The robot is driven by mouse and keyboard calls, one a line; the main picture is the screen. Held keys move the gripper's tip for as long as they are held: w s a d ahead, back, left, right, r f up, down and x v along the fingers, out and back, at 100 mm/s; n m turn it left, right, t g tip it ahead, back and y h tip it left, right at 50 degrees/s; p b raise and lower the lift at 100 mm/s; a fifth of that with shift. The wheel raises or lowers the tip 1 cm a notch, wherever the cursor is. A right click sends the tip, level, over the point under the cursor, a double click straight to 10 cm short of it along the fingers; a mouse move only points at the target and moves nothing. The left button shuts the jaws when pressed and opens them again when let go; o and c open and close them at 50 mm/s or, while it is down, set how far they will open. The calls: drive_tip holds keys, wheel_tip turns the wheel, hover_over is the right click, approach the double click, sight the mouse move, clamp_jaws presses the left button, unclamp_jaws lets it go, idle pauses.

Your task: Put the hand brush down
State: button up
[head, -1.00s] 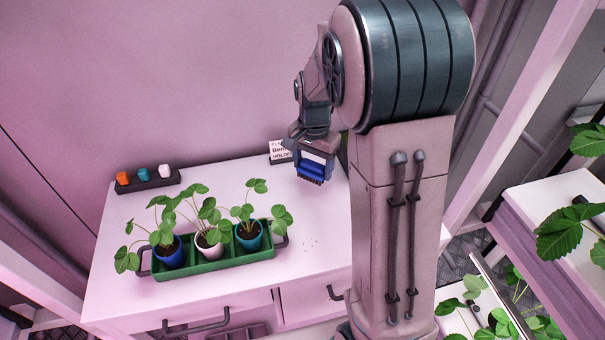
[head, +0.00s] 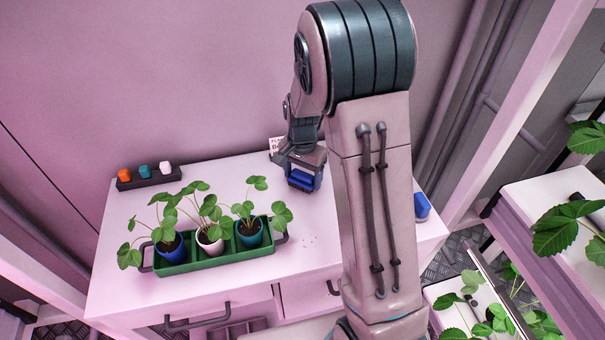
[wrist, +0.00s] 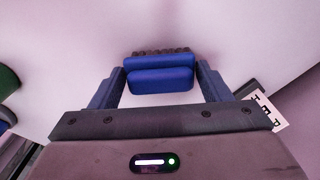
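The blue hand brush (head: 302,181) is between the fingers of my gripper (head: 300,172), above the back part of the white bench top (head: 190,295). In the wrist view the brush (wrist: 160,80) spans the space between the two fingertips of my gripper (wrist: 161,78), which appear to touch its ends. Its dark bristles point away from the palm, toward the bench. It is low over the top; I cannot tell whether the bristles touch it. A few dark specks (head: 310,240) lie on the bench in front of it.
A green tray (head: 215,262) with three potted plants stands left of the brush. A dark rack (head: 148,180) with three small coloured pieces is at the back left. A white sign (head: 276,146) stands behind my gripper. A blue item (head: 421,205) is at the bench's right end.

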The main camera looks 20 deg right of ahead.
sight(302, 174)
drive_tip(key=shift+o, duration=1.1)
wheel_tip(302, 174, up, 11)
drive_tip(key=s+r+n+t, duration=0.1)
drive_tip(key=s+n, duration=0.3)
drive_tip(key=s, duration=0.6)
drive_tip(key=s+r+n+t, duration=0.2)
drive_tip(key=s+n, duration=0.3)
drive_tip(key=s, duration=0.6)
drive_tip(key=shift+r, duration=0.75)
drive_tip(key=shift+s, duration=0.1)
